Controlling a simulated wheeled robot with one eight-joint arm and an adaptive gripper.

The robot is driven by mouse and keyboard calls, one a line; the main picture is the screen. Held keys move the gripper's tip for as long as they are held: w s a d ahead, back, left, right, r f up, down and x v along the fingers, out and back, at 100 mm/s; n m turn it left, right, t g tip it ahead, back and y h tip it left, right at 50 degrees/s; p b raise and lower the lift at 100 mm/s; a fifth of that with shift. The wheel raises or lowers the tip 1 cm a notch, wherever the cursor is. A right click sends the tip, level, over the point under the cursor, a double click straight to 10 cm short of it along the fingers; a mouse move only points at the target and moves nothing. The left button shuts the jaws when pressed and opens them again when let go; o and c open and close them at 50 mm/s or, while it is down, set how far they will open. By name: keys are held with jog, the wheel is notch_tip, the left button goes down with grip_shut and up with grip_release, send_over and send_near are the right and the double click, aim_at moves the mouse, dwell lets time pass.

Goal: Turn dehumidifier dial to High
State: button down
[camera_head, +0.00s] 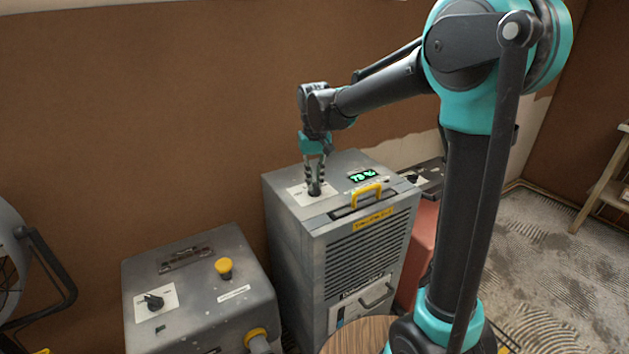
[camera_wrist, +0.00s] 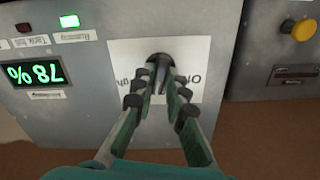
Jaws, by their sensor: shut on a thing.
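The dehumidifier (camera_head: 365,240) is a tall grey metal box with a louvred front and a yellow handle on top. Its black dial (camera_wrist: 160,66) sits on a white label plate (camera_wrist: 199,84) on the top face. My gripper (camera_head: 315,186) points down from above, its fingers shut on the dial. In the wrist view the two fingers lie on either side of the dial, which they partly hide. Printed words show upside down on the plate, but the dial's pointer is not clear.
A lower grey box (camera_head: 200,290) with its own black knob (camera_head: 153,301) and a yellow button (camera_head: 224,268) stands to the left. A fan (camera_head: 15,265) is at the far left. A reddish case (camera_head: 422,240) stands behind right. A brown wall rises close behind.

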aim_at(314, 184)
jog(key=m, duration=0.4)
jog(key=shift+m, duration=0.3)
jog(key=m, duration=0.4)
jog(key=shift+m, duration=0.3)
jog(key=c, duration=1.5)
grip_release()
jog(key=shift+c, duration=0.2)
notch_tip(314, 184, up, 12)
